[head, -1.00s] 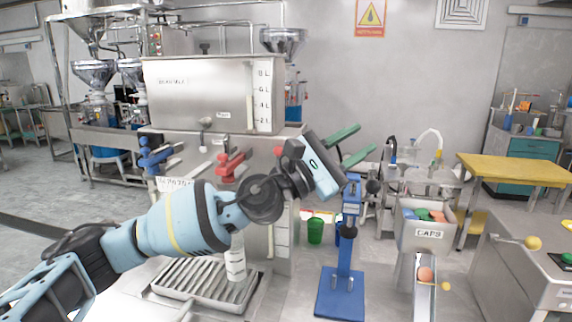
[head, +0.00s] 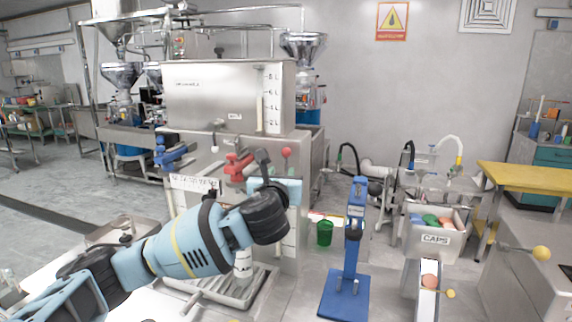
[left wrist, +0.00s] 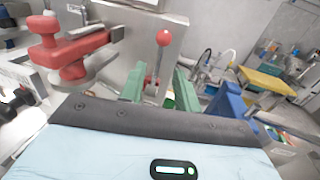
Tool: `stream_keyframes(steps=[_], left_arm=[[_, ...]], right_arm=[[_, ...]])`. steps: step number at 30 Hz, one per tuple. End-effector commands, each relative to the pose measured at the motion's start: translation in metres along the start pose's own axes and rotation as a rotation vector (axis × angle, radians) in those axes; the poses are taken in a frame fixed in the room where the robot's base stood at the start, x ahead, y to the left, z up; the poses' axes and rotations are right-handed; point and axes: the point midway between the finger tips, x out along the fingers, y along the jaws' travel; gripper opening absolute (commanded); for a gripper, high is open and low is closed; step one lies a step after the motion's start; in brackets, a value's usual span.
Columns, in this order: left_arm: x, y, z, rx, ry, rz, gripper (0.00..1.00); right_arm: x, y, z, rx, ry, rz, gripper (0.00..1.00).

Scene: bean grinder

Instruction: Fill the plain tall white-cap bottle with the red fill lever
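A white bottle (head: 242,264) stands on the slotted drip tray (head: 258,290), below the red tap (head: 238,166) of the steel tank machine. My left forearm partly hides it, and its cap cannot be made out. A lever with a red ball knob (head: 287,152) stands up at the machine's right side; it also shows in the left wrist view (left wrist: 163,38). My left gripper (left wrist: 159,84) is open, its green fingers apart, with the lever's rod seen between them; contact cannot be told. My right gripper is out of view.
A blue tap (head: 172,152) sits left of the red one. A blue capping stand (head: 350,260), a green cup (head: 324,233) and a caps bin (head: 432,238) are to the right. A yellow-topped table (head: 530,174) is at far right.

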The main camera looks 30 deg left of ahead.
Motion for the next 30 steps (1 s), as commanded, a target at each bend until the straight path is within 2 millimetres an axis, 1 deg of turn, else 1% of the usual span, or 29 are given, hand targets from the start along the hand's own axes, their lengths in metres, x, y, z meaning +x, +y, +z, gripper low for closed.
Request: stream_keyframes(steps=[5,12,18,24,30], left_arm=[[0.017,0.000,0.001,-0.001,-0.001,0.002,0.32],[0.051,0.000,0.001,-0.001,-0.001,0.002,0.32],[0.069,0.000,0.002,-0.002,-0.003,0.000,0.32],[0.076,-0.001,0.001,-0.001,-0.002,-0.001,0.32],[0.076,-0.001,0.001,-0.001,-0.002,-0.001,0.32]], right_arm=[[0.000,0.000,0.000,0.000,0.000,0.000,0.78],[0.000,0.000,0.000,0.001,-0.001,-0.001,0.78],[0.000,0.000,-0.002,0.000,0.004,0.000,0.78],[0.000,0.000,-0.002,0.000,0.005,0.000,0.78],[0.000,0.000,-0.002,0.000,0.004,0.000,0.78]])
